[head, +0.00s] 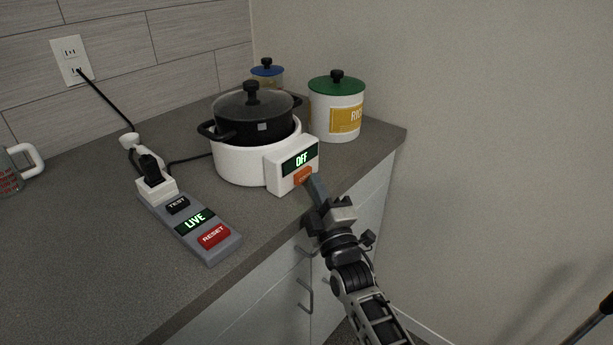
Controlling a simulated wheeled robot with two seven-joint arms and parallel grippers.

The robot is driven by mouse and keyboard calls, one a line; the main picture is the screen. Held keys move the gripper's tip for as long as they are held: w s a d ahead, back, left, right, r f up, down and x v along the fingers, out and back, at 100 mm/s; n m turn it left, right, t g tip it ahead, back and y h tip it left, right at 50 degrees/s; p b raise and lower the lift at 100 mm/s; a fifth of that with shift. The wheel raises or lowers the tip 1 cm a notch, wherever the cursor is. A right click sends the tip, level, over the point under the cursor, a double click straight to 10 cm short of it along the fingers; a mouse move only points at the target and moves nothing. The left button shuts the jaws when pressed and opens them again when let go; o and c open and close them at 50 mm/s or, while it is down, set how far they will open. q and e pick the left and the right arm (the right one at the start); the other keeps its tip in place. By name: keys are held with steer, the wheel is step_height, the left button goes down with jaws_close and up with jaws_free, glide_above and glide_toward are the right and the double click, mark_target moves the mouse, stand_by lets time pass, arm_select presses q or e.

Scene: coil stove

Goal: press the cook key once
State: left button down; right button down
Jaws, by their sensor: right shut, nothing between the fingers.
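The white coil stove (237,166) stands on the counter with a black lidded pot (250,117) on it. Its front display (300,160) reads OFF in green. The orange cook key (302,176) sits just below the display and is partly visible. My right gripper (313,183) is shut and empty, its tip right beside the key; I cannot tell whether it touches. My left gripper is not in view.
A grey power strip (226,248) with TEST and RESET buttons and a LIVE display lies at the left front, its cord running to the wall outlet (72,60). A rice canister (337,108) and a blue-lidded jar (267,75) stand behind.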

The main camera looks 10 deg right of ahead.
steer(key=shift+w+a+r, duration=0.2)
steer(key=shift+a+r, duration=0.35)
steer(key=shift+s+d+r+p, duration=0.1)
steer(key=shift+s+r+p, duration=0.1)
steer(key=shift+p, duration=0.25)
steer(key=shift+d+r, duration=0.1)
steer(key=shift+s+d+p, duration=0.1)
steer(key=shift+d+p, duration=0.1)
steer(key=shift+p, duration=0.25)
steer(key=s, duration=0.1)
steer(key=s+d+p, duration=0.2)
steer(key=shift+d+f, duration=0.1)
steer(key=shift+f, duration=0.15)
steer(key=shift+s+d+f, duration=0.2)
steer(key=shift+s+d, duration=0.1)
